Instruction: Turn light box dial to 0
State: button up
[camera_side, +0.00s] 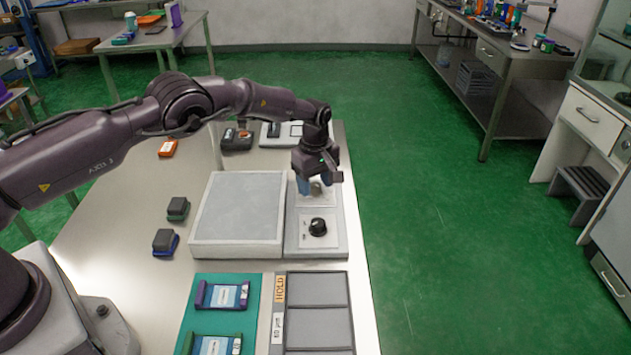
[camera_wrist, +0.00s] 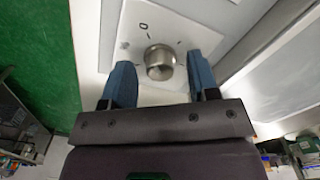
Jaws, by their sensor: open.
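The light box (camera_side: 238,210) is a pale flat panel on the bench in the side view, with a control strip along its right side. A silver dial (camera_wrist: 160,62) sits on a white plate (camera_wrist: 130,50) on that strip. A printed mark like a 0 (camera_wrist: 143,25) lies beyond the dial in the wrist view. My gripper (camera_wrist: 160,78) is open, its two blue fingers on either side of the silver dial with a gap at each side. In the side view my gripper (camera_side: 310,188) is low over the strip and partly hides the dial. The dial's pointer is not clear.
A black knob (camera_side: 318,227) is on the same strip, nearer the camera. A green mat (camera_side: 252,330) with framed slides and a grey slotted tray (camera_side: 316,328) lie in front. Small dark blocks (camera_side: 165,240) stand left of the box.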

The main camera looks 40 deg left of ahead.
aim_at(316, 184)
notch_tip(316, 184, up, 13)
dwell(0.4)
jog(key=s+r+m+t, duration=0.2)
jog(key=s+r+m, duration=0.3)
jog(key=s, duration=0.7)
jog(key=s+r+m+t, duration=0.1)
jog(key=s+r+m, duration=0.4)
jog(key=s, duration=0.8)
jog(key=s+r+m+t, duration=0.2)
jog(key=s+r+m, duration=0.3)
jog(key=s+r, duration=0.4)
jog(key=s, duration=0.3)
jog(key=shift+s+d+m+t, duration=0.25)
jog(key=shift+s+m+t, duration=0.05)
jog(key=shift+s, duration=0.1)
jog(key=shift+r, duration=0.1)
dwell(0.5)
